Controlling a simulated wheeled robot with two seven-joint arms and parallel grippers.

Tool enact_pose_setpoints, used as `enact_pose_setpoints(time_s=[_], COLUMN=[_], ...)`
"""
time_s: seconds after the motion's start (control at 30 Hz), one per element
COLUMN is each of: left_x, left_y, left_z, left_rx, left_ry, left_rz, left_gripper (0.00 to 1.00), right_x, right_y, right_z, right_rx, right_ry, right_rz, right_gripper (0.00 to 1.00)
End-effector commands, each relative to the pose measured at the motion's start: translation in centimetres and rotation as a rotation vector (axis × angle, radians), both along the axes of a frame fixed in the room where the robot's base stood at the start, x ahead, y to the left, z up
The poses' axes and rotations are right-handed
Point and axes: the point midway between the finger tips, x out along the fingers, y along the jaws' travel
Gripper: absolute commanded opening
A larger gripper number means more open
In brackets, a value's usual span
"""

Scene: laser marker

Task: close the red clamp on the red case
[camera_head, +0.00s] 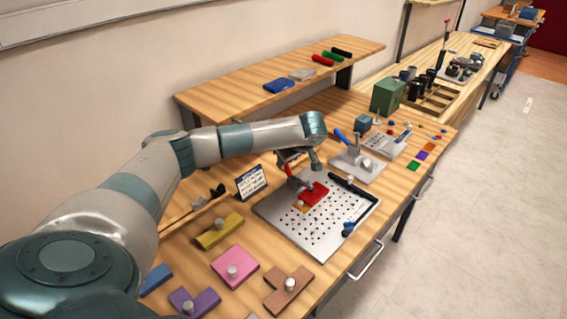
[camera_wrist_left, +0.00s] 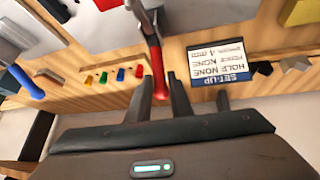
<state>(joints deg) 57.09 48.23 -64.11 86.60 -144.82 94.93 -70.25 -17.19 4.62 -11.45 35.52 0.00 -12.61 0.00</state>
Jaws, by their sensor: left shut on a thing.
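The red case (camera_head: 314,193) lies on a perforated metal plate (camera_head: 325,228) on the bench. The red clamp (camera_head: 289,171) stands at the case's back left, with its handle pointing up. My left gripper (camera_head: 291,160) reaches in from above and is shut on the clamp's red handle. In the left wrist view the red handle (camera_wrist_left: 160,78) sits between my dark fingers (camera_wrist_left: 162,98), its metal linkage running away from them. The clamp's pressing tip is too small to make out. My right gripper is not in view.
A small sign (camera_head: 251,183) stands left of the plate. A blue-handled clamp fixture (camera_head: 357,165) stands behind it. Yellow (camera_head: 219,231), pink (camera_head: 235,266), brown (camera_head: 288,290) and purple (camera_head: 194,302) blocks lie in front. A raised shelf (camera_head: 230,95) runs along the wall.

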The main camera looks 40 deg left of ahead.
Motion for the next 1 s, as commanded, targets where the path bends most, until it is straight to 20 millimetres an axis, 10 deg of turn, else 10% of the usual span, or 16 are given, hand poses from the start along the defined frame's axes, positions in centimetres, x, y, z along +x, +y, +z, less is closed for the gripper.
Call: enact_pose_setpoints(time_s=[0.5,0.53,0.6,1.0], left_x=[0.02,0.02,0.02,-0.03], left_y=[-0.23,-0.23,-0.23,-0.42], left_z=[0.17,0.17,0.17,0.32], left_rx=[0.034,0.034,0.034,0.033], left_ry=[-0.004,-0.004,-0.004,-0.004], left_rz=[0.000,0.000,0.000,-0.001], left_gripper=[0.00,0.21,0.33,0.33], right_x=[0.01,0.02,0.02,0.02], right_y=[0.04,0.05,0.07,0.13], right_z=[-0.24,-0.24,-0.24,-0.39], right_rx=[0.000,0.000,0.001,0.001], right_ry=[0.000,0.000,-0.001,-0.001], right_rz=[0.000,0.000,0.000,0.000], right_gripper=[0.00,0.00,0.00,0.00])
